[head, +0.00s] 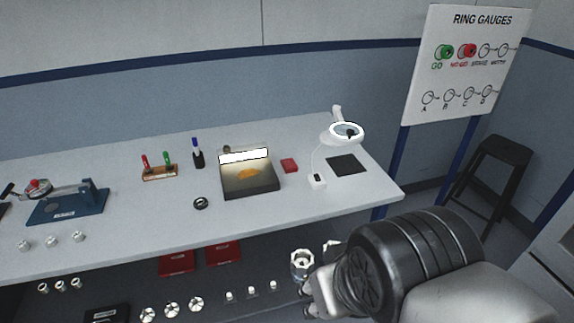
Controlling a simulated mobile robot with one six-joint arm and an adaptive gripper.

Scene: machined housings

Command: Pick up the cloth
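A small orange, crumpled-looking piece (247,174) lies in the open dark case with a pale lit strip (262,190) on the bench; it may be the cloth, but it is too small to be sure. A flat black square (348,165) lies beside the magnifier lamp, and it could be a cloth or a mat. My gripper (316,282) is at the lower centre-right, in front of the bench and far from both. A pale metal ring-like part (302,262) shows right at its end; I cannot tell whether it is held or lies behind.
The magnifier lamp (345,131) stands at the bench's right. Metal parts and red trays (177,262) sit below.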

